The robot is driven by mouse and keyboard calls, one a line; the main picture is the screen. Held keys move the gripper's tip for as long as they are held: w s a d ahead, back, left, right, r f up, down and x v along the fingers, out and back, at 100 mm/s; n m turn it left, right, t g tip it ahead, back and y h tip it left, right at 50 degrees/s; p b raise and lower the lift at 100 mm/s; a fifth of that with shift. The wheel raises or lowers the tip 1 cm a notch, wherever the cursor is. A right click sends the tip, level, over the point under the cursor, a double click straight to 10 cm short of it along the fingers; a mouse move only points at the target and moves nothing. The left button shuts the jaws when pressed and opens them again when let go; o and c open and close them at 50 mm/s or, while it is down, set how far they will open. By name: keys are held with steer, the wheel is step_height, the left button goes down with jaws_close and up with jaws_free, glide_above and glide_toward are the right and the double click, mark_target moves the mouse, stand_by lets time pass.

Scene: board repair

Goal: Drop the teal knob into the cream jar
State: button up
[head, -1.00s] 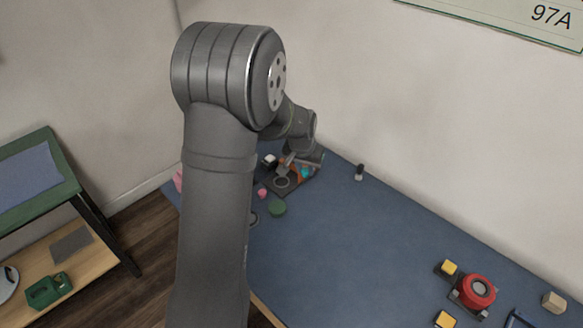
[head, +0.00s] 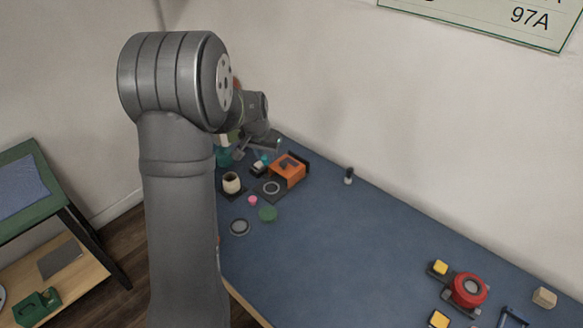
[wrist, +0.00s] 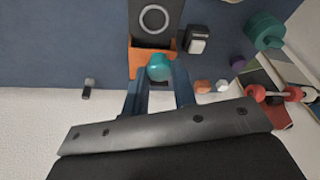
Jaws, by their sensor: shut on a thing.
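The teal knob (wrist: 160,67) is between the fingers of my gripper (wrist: 160,88), which is shut on it, in the wrist view. In the head view a small teal spot (head: 265,159) shows by my gripper (head: 262,150), at the back left of the bench. The cream jar (head: 232,182) stands on a dark pad with its dark mouth facing up, left of and nearer than my gripper in the head view.
An orange holder (head: 288,170) and a dark plate with a ring (head: 271,188) lie right of the jar. A white-and-black block (wrist: 197,40), a pink piece (head: 253,200), a green disc (head: 267,214) and a grey round dish (head: 240,227) are nearby. The bench middle is clear.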

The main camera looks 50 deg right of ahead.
steer(key=w+a+r, duration=0.3)
steer(key=w+a, duration=0.3)
steer(key=w, duration=0.4)
step_height(320, 180, down, 6)
steer(key=shift+w+d, duration=0.2)
steer(key=shift+f, duration=0.1)
steer(key=o, duration=1)
steer(key=v, duration=1.7)
steer(key=shift+a, duration=0.1)
